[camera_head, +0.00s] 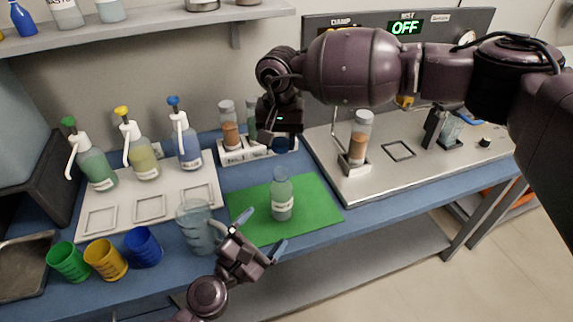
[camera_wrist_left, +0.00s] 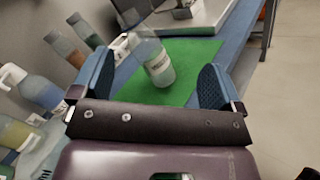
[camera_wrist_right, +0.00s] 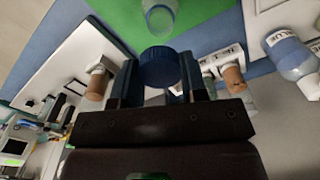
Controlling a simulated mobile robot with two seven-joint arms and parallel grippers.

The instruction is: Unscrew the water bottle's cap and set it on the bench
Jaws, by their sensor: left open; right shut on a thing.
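The water bottle (camera_head: 282,202), clear with a white label, stands upright on the green mat (camera_head: 318,202), its neck uncapped. It also shows in the left wrist view (camera_wrist_left: 157,66), ahead of and between the fingers. My right gripper (camera_head: 281,138) is above and behind the bottle, shut on the blue cap (camera_wrist_right: 160,67). The cap is clear of the bottle; in the right wrist view the bottle (camera_wrist_right: 160,14) is apart from it. My left gripper (camera_head: 264,232) is open and empty, just in front of the bottle and lower left of it.
A clear jug (camera_head: 197,228) stands left of my left gripper, beside green, yellow and blue cups (camera_head: 145,248). Spray bottles (camera_head: 145,160) stand behind. A white rack (camera_head: 235,155) with vials is behind the mat. A metal plate (camera_head: 398,149) lies right. Bare blue bench (camera_head: 345,212) borders the mat.

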